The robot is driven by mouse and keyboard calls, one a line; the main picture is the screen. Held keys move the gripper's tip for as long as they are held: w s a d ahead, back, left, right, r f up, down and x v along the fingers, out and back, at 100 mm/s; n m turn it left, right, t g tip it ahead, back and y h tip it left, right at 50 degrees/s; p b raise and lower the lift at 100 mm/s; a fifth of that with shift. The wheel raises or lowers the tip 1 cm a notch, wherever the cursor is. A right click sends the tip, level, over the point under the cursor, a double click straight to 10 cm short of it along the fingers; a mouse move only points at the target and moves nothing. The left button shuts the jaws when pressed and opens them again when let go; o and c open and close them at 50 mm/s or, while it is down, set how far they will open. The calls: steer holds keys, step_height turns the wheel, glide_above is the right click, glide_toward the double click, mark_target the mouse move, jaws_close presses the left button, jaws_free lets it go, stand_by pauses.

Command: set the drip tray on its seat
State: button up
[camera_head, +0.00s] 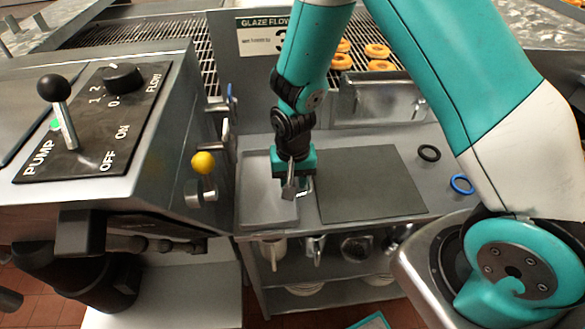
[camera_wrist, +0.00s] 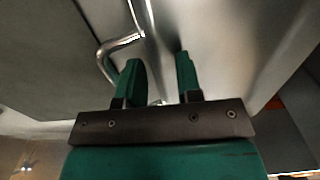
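A flat light-grey metal piece (camera_head: 255,205), which looks like the drip tray, lies on the counter at the centre left of the head view. A bent metal handle (camera_wrist: 122,42) shows in the wrist view, partly hidden by the left finger. My gripper (camera_head: 292,188) is low over the right edge of the grey piece, pointing down. In the wrist view my gripper (camera_wrist: 158,68) has its two green fingers apart. The left finger overlaps the handle in the picture; I cannot tell whether they touch. I cannot identify the seat for certain.
A dark flat panel (camera_head: 370,185) lies right of my gripper. A black ring (camera_head: 429,153) and a blue ring (camera_head: 461,184) lie farther right. A control box (camera_head: 100,120) with a yellow-knobbed lever (camera_head: 203,163) stands at left. A metal trough (camera_head: 375,105) is behind.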

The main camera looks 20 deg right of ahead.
step_height(320, 180, up, 18)
steer(key=f, duration=0.1)
steer(key=s+a+r+n+y, duration=0.2)
steer(key=s+r+n, duration=0.3)
steer(key=s, duration=0.4)
steer(key=s+a+r+n+y, duration=0.2)
steer(key=s+r+n, duration=0.3)
steer(key=s, duration=0.4)
steer(key=shift+s+a+r+n, duration=0.3)
steer(key=shift+r+n, duration=0.05)
steer(key=shift+n, duration=0.05)
